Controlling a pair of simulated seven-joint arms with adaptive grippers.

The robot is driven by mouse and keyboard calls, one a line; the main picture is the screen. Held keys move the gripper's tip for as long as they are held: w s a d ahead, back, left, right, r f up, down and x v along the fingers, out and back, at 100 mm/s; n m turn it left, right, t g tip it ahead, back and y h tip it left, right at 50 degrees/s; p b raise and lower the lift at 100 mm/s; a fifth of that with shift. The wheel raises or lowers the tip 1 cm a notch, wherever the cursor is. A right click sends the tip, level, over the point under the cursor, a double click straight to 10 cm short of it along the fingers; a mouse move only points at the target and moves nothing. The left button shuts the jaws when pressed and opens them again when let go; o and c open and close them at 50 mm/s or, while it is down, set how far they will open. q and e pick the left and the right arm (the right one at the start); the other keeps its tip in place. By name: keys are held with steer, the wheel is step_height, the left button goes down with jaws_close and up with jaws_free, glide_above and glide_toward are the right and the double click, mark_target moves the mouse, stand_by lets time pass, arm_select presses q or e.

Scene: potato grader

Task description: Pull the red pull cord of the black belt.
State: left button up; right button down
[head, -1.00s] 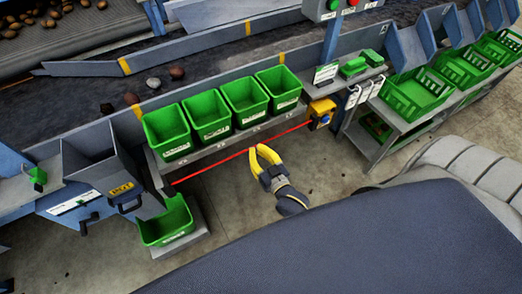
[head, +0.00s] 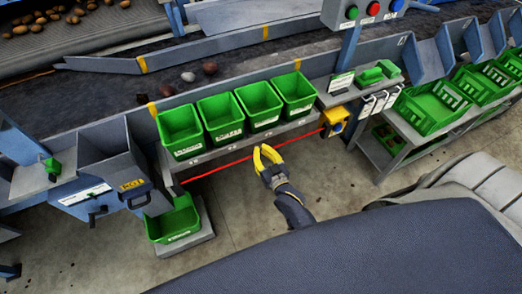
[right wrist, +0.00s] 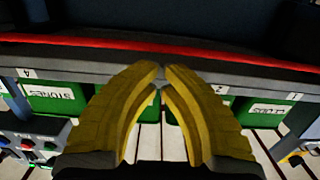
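The red pull cord (head: 225,166) runs taut below the row of green bins, from the left bin stand to a yellow switch box (head: 335,120) at right. The black belt (head: 110,88) lies behind the bins. My right gripper (head: 265,151) is at the cord's middle, its yellow fingertips overlapping the cord's line in the head view. In the right wrist view the fingertips (right wrist: 161,69) nearly meet with nothing visible between them. The cord (right wrist: 205,51) passes unbroken just beyond the tips there. My left gripper is not in view.
Several green bins (head: 222,128) stand on a grey shelf just behind the cord. A control post with coloured buttons (head: 373,9) rises behind the shelf. Another green bin (head: 172,228) sits low at left. The floor (head: 240,215) in front of the cord is clear.

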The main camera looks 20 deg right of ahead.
steer(key=shift+f, duration=2.35)
steer(key=s+r, duration=0.4)
steer(key=s, duration=0.6)
steer(key=shift+s+r, duration=0.3)
steer(key=shift+s, duration=0.1)
steer(key=shift+f, duration=0.1)
